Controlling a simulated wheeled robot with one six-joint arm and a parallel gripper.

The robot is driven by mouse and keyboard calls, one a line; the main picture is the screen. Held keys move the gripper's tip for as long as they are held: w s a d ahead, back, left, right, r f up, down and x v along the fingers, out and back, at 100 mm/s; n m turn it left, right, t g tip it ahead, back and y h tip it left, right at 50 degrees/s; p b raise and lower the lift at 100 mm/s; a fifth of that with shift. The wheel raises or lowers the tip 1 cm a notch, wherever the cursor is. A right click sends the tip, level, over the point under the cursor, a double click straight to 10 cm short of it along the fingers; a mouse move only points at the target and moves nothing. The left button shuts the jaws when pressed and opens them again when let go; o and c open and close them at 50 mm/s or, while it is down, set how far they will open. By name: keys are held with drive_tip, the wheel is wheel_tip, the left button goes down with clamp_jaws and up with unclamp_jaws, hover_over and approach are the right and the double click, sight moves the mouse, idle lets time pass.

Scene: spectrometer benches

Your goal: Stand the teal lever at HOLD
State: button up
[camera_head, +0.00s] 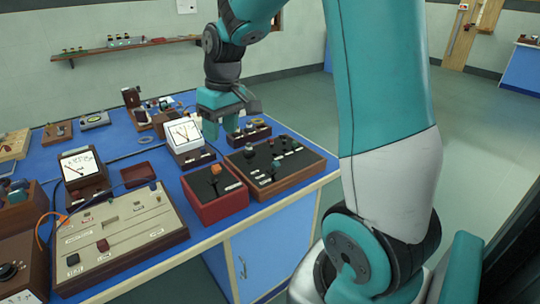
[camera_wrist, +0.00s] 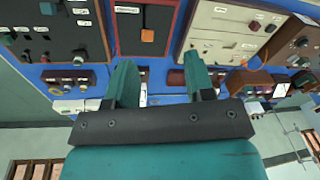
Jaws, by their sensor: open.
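The wood-framed dark control panel (camera_head: 300,168) is at the near right corner of the blue bench. A small teal-topped lever (camera_head: 276,166) stands up from it; its labels are too small to read. In the wrist view the dark panel (camera_wrist: 60,35) fills the upper left, with a teal knob (camera_wrist: 48,8) near the top edge. My gripper (camera_head: 222,127) hangs above the bench behind the panel, pointing down, its fingers apart and empty. In the wrist view my gripper (camera_wrist: 159,72) lies to the right of the panel, apart from the lever.
A red box with an orange lever (camera_head: 216,170) stands just left of the panel. A white-faced meter (camera_head: 184,133) and a small row of knobs (camera_head: 248,133) stand close to my gripper. A beige panel (camera_head: 120,232) lies at the near left.

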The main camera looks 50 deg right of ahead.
drive_tip(key=w+d+m, duration=0.2)
drive_tip(key=d, duration=0.7)
drive_tip(key=m+g+h+p, duration=0.1)
drive_tip(key=m+p, duration=0.1)
hover_over(274, 167)
drive_tip(key=d, duration=0.1)
wheel_tip(274, 167, down, 3)
drive_tip(key=f, duration=0.6)
drive_tip(key=f+p, duration=0.1)
drive_tip(key=f, duration=0.4)
drive_tip(key=f+p, duration=0.1)
drive_tip(key=f, duration=0.5)
drive_tip(key=shift+w+d+f, duration=0.15)
drive_tip(key=shift+w+f, duration=0.15)
